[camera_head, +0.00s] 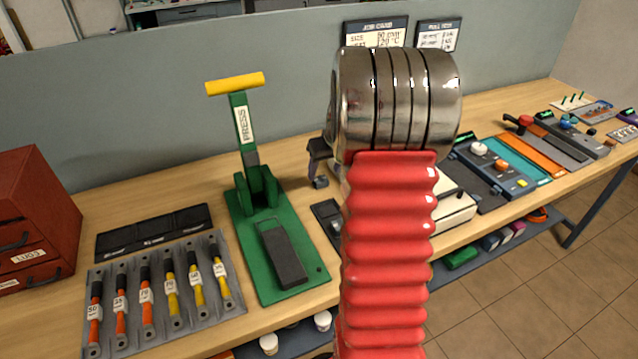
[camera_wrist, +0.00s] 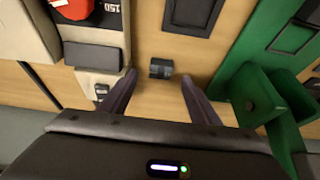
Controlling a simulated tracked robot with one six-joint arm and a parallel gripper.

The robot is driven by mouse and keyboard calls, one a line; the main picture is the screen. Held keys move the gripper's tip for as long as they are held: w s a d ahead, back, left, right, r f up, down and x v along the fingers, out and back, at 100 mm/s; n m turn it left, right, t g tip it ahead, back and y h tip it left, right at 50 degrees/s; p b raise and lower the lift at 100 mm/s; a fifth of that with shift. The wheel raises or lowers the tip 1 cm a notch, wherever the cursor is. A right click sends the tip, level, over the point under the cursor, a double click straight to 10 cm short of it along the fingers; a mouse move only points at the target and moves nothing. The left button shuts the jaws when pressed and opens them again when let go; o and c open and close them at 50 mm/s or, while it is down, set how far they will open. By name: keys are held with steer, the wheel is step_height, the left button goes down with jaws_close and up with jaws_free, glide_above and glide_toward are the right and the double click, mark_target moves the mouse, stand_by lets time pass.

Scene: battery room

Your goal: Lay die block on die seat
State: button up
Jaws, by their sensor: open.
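A small dark block (camera_wrist: 160,68), which looks like the die block, lies on the wooden bench in the wrist view. It also shows in the head view (camera_head: 321,182). My gripper (camera_wrist: 157,84) is open and empty, with its fingers on either side of the near space below the block, apart from it. In the head view my gripper (camera_head: 314,168) is partly hidden behind my arm. A dark plate with a recessed square (camera_wrist: 200,12) lies beyond the block. It may be the die seat, but I cannot tell; the head view shows part of it (camera_head: 325,211).
A green press (camera_head: 256,190) with a yellow handle stands left of the gripper. A beige unit (camera_head: 455,213) is on the right, partly behind my arm. Bare wood surrounds the block.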

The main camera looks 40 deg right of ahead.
mark_target(320, 178)
steer(key=shift+x, duration=2.6)
steer(key=shift+w+r, duration=0.1)
steer(key=shift+w, duration=0.05)
steer(key=shift+c, duration=0.4)
jaws_close()
steer(key=shift+r, duration=0.15)
step_height(320, 178, up, 10)
